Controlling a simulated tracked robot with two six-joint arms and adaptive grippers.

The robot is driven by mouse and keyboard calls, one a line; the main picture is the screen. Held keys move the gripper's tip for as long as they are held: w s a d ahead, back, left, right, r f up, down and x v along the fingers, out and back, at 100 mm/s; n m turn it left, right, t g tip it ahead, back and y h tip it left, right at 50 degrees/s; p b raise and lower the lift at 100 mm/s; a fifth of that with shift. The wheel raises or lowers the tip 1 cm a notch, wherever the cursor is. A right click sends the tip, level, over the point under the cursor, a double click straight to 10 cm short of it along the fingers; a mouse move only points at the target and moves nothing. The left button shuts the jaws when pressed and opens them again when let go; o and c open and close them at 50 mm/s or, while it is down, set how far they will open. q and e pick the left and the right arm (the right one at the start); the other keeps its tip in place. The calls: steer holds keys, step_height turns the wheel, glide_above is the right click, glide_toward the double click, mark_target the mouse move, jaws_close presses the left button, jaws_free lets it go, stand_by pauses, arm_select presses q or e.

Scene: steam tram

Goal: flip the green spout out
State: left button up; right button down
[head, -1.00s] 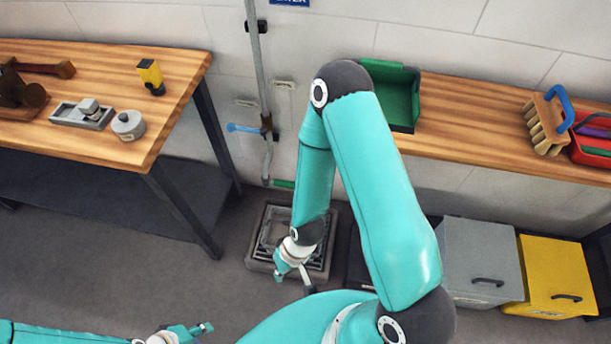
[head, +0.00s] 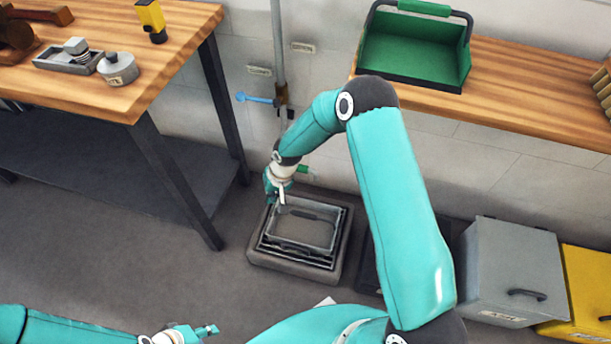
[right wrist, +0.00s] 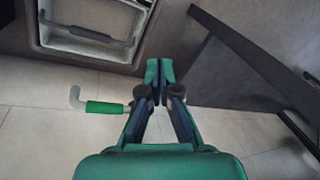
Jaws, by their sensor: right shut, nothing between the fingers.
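The green spout (right wrist: 107,108), a green sleeve with a grey bent end, sticks out to the left in the right wrist view. In the head view a little of its green (head: 303,169) shows low by the wall, just right of my right wrist. My right gripper (right wrist: 158,78) is shut and empty, its fingers just right of the spout's inner end. Whether they touch it I cannot tell. In the head view the right gripper (head: 276,193) is low beside the pipe. My left gripper (head: 208,330) is at the bottom, far from the spout; its opening is unclear.
A grey framed basin (head: 300,235) is on the floor below the spout. A vertical pipe (head: 278,50) with a blue lever (head: 254,98) runs up the wall. A wooden workbench (head: 180,65) stands left, a wooden shelf (head: 500,110) with a green tray (head: 410,60) right.

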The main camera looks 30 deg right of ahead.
steer(key=w+d+f+m+h+b, duration=0.3)
steer(key=w+d+f+b, duration=0.1)
steer(key=w+d+b, duration=0.6)
step_height(320, 180, up, 3)
steer(key=m+h+b, duration=0.2)
steer(key=b, duration=0.2)
glide_above(300, 171)
steer(key=w+d, duration=0.2)
steer(key=d, duration=0.1)
arm_select(q)
step_height(300, 171, down, 17)
arm_select(e)
steer(key=shift+w+d+r+m+t, duration=0.15)
steer(key=shift+d+r+m+t, duration=0.15)
steer(key=shift+d+m+t, duration=0.1)
steer(key=shift+a, duration=0.1)
arm_select(q)
steer(key=shift+f+b, duration=2.5)
arm_select(e)
step_height(300, 171, down, 10)
steer(key=shift+s+a, duration=0.2)
steer(key=shift+f, duration=0.1)
